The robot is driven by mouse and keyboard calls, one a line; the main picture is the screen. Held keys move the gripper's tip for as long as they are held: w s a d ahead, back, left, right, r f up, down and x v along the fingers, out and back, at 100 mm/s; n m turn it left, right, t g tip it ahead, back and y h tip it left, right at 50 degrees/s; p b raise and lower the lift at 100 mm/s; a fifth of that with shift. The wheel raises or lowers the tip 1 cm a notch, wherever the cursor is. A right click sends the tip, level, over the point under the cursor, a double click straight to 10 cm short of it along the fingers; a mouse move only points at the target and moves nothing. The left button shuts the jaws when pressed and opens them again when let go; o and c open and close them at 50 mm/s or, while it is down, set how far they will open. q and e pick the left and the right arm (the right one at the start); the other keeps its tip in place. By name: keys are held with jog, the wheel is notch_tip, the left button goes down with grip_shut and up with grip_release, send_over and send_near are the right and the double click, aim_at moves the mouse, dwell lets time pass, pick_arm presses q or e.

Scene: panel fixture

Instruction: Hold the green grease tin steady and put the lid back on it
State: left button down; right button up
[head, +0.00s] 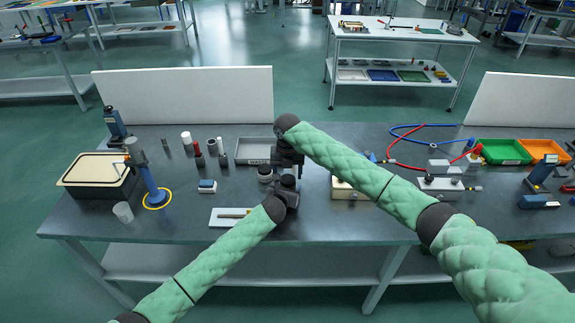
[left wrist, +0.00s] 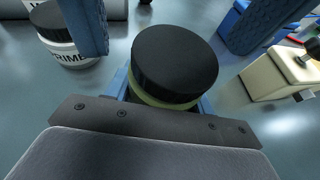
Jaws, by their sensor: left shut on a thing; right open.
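The green grease tin (left wrist: 165,101) stands in front of my left wrist camera, with only a band of its green side showing. The black lid (left wrist: 175,55) lies on top of it; I cannot tell if it is fully seated. My left gripper (left wrist: 162,95) is shut on the tin, one blue finger at each side. My right gripper (left wrist: 168,48) is open, its blue fingers apart on either side of the lid. In the head view my right gripper (head: 288,165) is just above my left gripper (head: 285,187), and they hide the tin.
A dark-lidded jar marked PRIME (left wrist: 70,45) stands close on the left. A grey tray (head: 253,150) lies behind it. A cream block fixture (left wrist: 280,72) is close on the right. A white tray with a brass-coloured piece (head: 222,222) lies in front. Bare tabletop (head: 345,225) shows front right.

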jog(key=shift+f, duration=0.95)
jog(key=c, duration=1)
jog(key=m, duration=0.5)
jog(key=shift+a, duration=0.1)
jog(key=m, duration=0.4)
jog(key=shift+m, duration=0.4)
jog(key=o, duration=1.1)
jog(key=shift+r, duration=0.1)
